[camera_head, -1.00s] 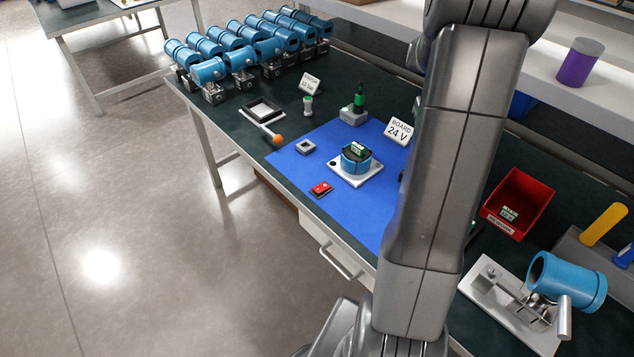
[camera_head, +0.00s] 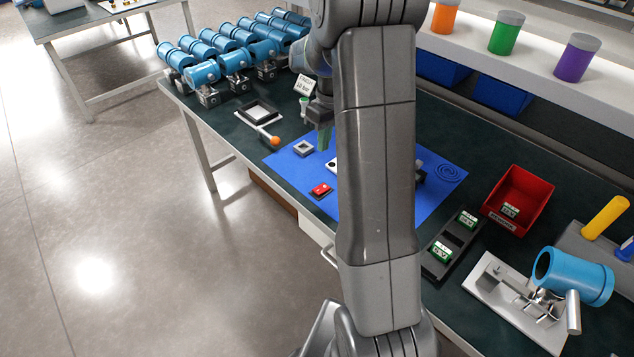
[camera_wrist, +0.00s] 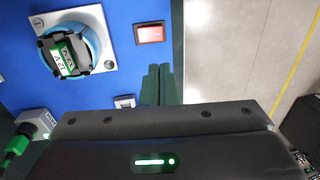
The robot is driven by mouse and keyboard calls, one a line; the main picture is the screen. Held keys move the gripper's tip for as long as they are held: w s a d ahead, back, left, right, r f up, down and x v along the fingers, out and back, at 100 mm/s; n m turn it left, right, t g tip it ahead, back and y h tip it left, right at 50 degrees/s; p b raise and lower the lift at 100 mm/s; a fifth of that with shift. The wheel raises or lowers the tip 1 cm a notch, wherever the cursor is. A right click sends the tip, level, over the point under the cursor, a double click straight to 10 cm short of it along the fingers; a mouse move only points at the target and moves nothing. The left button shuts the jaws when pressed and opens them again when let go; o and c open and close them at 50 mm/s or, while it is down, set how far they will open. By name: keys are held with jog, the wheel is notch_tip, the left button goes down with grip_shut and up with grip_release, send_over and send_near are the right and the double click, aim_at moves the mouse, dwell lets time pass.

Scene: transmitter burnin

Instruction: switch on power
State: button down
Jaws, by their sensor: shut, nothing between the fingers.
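The red power switch (camera_head: 320,190) lies near the front edge of the blue mat (camera_head: 415,200). It also shows at the top of the wrist view (camera_wrist: 150,33); whether it is on or off I cannot tell. My gripper (camera_head: 325,138) is shut and empty above the mat, behind the switch and apart from it. Its dark green fingers show side by side in the wrist view (camera_wrist: 158,85), below the switch. A blue round housing (camera_wrist: 88,36) on a white base holds a board marked 12 V (camera_wrist: 66,58). My arm hides most of it in the head view.
A small grey square block (camera_head: 303,148) sits beside my fingers. A grey box with a green plug (camera_wrist: 38,122) is near the housing.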

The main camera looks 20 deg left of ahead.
aim_at(318, 190)
jog(key=f, duration=0.4)
jog(key=s+f, duration=0.1)
jog(key=f, duration=0.4)
jog(key=s+f+p, duration=0.1)
jog(key=f, duration=0.4)
jog(key=shift+a, duration=0.4)
jog(key=shift+s+f+t+b, duration=0.15)
jog(key=shift+f+t+b, duration=0.25)
jog(key=shift+b, duration=0.3)
jog(key=shift+r, duration=0.25)
jog(key=shift+w+p, duration=0.2)
jog(key=shift+p, duration=0.1)
jog(key=shift+w+d+r, duration=0.2)
jog(key=shift+w+d, duration=0.1)
jog(key=shift+w, duration=0.3)
